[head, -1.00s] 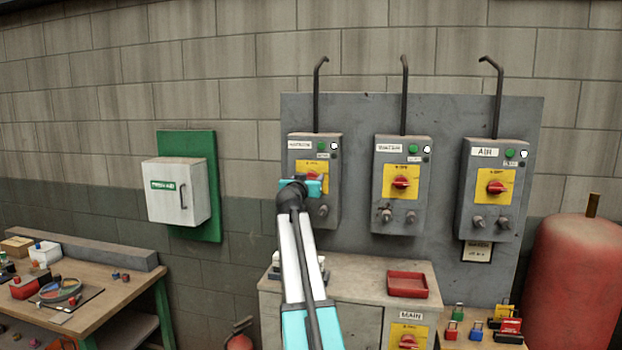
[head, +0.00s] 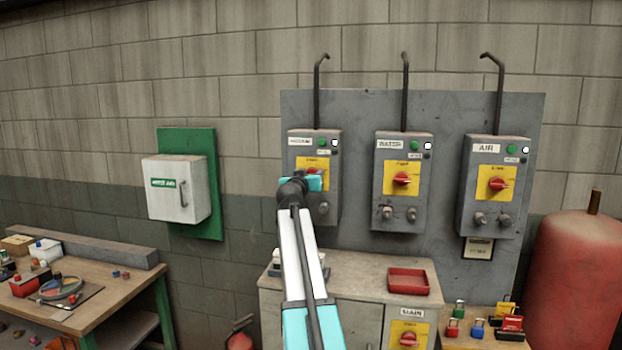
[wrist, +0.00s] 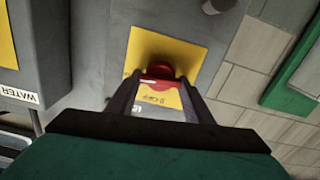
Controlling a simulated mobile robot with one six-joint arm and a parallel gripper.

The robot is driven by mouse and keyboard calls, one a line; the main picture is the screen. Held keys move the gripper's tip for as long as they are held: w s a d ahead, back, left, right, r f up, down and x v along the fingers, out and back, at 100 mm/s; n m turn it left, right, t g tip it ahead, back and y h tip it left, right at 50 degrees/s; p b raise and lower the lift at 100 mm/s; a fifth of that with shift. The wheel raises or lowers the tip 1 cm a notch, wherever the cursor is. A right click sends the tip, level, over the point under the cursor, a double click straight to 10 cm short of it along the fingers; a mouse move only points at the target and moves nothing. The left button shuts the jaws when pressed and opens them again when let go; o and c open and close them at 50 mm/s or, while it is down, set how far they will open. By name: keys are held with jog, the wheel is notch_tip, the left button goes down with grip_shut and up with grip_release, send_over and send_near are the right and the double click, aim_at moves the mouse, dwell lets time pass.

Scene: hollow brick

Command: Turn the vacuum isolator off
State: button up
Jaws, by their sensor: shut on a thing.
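The vacuum isolator is the leftmost grey box (head: 327,146) on the panel, with a worn white label and a yellow plate (head: 313,163). In the head view my arm and gripper (head: 312,180) cover most of its knob. In the wrist view the red knob (wrist: 160,85) sits on the yellow plate (wrist: 165,48). My gripper (wrist: 160,78) is shut on the red knob, with a dark finger on each side of it. The knob's exact angle is hard to tell.
The WATER box (head: 402,150) and AIR box (head: 495,155) stand to the right, each with a red knob. A cabinet (head: 345,270) with a red tray (head: 408,281) is below. A red tank (head: 575,275) is at right and a white first aid box (head: 178,190) at left.

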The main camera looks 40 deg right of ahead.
jog(key=n, duration=0.1)
jog(key=n+b, duration=0.1)
jog(key=n, duration=0.1)
jog(key=n+b, duration=0.1)
jog(key=shift+w+a+f, duration=0.1)
jog(key=shift+a+f, duration=0.1)
jog(key=shift+f, duration=0.1)
jog(key=shift+w+a+f+n+p, duration=0.15)
jog(key=shift+n+p, duration=0.2)
jog(key=shift+n, duration=2.8)
jog(key=shift+s+d+f+n+p, duration=0.1)
jog(key=shift+n+p, duration=0.2)
jog(key=shift+n, duration=2.85)
jog(key=o, duration=0.8)
jog(key=shift+a, duration=0.1)
jog(key=shift+c, duration=0.2)
jog(key=shift+w+r, duration=0.1)
jog(key=shift+r, duration=0.05)
